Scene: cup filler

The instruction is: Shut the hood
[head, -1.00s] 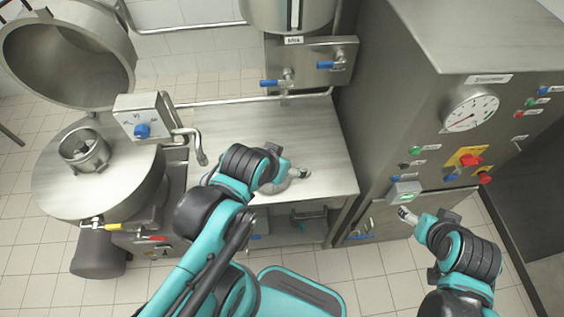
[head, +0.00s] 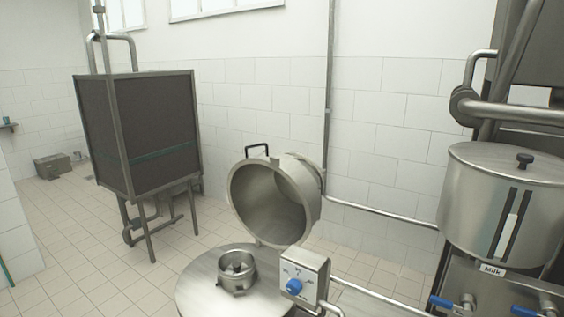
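The round steel hood (head: 275,200) stands raised and tilted open in the middle of the head view, its hollow inside facing left and toward me. A black handle (head: 257,150) sticks up from its upper rim. Below it is the round steel vessel top (head: 205,285) with a small raised fitting (head: 236,270) in its middle. A control box (head: 303,277) with a blue knob stands at the right of the vessel top. Neither of my grippers shows now.
A steel tank labelled Milk (head: 490,215) stands at the right, with blue-handled valves (head: 450,302) under it. A dark cabinet on legs (head: 140,135) stands at the back left.

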